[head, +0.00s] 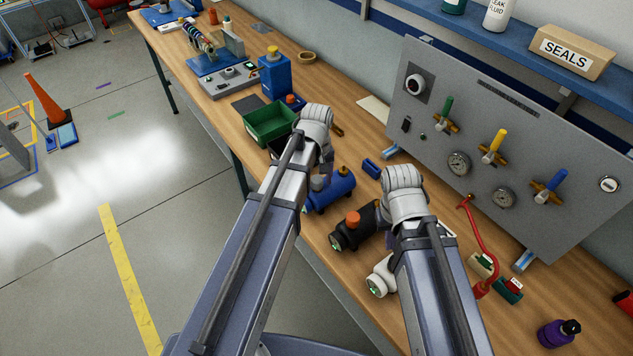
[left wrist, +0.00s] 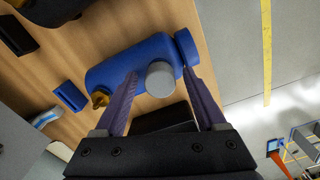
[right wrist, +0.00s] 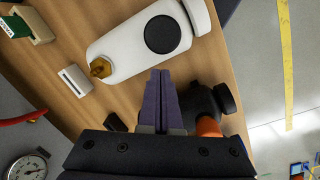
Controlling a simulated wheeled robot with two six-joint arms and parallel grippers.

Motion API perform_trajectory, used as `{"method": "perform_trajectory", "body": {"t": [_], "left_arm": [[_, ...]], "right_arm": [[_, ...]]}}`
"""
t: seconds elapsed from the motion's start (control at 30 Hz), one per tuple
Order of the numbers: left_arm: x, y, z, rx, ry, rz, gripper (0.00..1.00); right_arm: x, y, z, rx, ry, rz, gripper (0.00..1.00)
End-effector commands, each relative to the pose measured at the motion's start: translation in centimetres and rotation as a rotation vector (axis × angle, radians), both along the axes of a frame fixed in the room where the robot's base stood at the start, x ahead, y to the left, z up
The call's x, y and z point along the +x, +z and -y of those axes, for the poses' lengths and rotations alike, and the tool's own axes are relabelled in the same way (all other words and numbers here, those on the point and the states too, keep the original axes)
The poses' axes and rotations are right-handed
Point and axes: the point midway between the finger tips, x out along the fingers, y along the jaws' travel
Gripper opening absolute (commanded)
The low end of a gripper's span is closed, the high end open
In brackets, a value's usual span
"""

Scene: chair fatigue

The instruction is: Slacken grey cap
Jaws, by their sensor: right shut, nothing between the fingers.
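The grey cap (left wrist: 160,79) is a round cap on the side of a blue cylinder (left wrist: 118,68) that lies on the bench. The blue cylinder also shows in the head view (head: 338,190), partly behind my left arm. My left gripper (left wrist: 160,73) is open, with one finger on each side of the grey cap; I cannot tell whether either finger touches it. My right gripper (right wrist: 162,73) is shut and empty, with its tips near a white cylinder (right wrist: 130,45) that has a black cap (right wrist: 162,34).
A black cylinder (head: 369,225) with an orange cap (head: 352,218) lies between the blue and white ones. A green bin (head: 268,122) is beyond my left arm. A grey panel (head: 480,180) with valves and gauges stands behind.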

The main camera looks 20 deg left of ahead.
Motion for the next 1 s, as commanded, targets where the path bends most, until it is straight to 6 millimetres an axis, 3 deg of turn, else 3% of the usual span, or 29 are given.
{"method": "perform_trajectory", "body": {"t": [0.17, 0.5, 0.87, 1.0], "left_arm": [[0.00, 0.00, 0.00, 0.000, -0.007, 0.000, 0.72], [0.00, 0.00, 0.00, 0.000, -0.323, 0.000, 0.72], [0.00, 0.00, 0.00, 0.000, -0.372, 0.000, 0.72], [0.00, 0.00, 0.00, 0.000, -0.519, 0.000, 0.72]], "right_arm": [[0.00, 0.00, 0.00, 0.000, 0.000, 0.000, 0.00], [0.00, 0.00, 0.00, 0.000, 0.000, 0.000, 0.00], [0.00, 0.00, 0.00, 0.000, 0.000, 0.000, 0.00], [0.00, 0.00, 0.00, 0.000, 0.000, 0.000, 0.00]]}}
